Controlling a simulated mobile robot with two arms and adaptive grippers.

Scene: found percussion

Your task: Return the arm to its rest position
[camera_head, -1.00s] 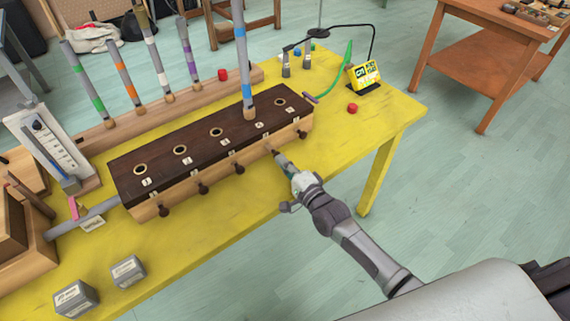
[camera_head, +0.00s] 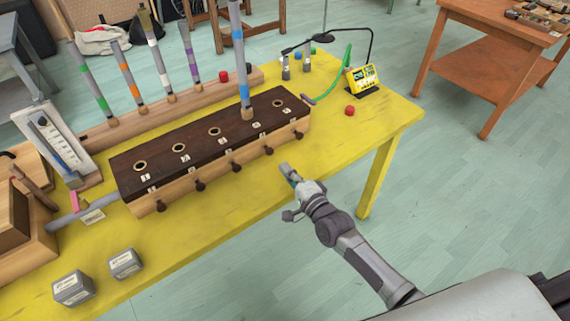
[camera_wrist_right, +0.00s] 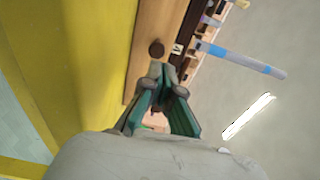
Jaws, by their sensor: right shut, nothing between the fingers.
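My right arm reaches in from the lower right of the head view. Its gripper (camera_head: 287,170) is shut and empty, a little in front of the wooden box (camera_head: 225,160) and apart from its knobs. In the right wrist view the shut fingers (camera_wrist_right: 165,75) point towards the box front, where a dark round knob (camera_wrist_right: 156,48) shows. The box has a dark top with several holes and a row of knobs along its front. A grey tube with a blue band (camera_head: 240,55) stands upright at one hole. My left gripper is not in view.
The yellow table (camera_head: 215,230) is bare around the right gripper. Two grey blocks (camera_head: 73,288) (camera_head: 125,263) sit at the front left. A rack (camera_head: 145,112) with several banded tubes stands behind. A yellow display (camera_head: 363,78) and red button (camera_head: 350,111) are at the right.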

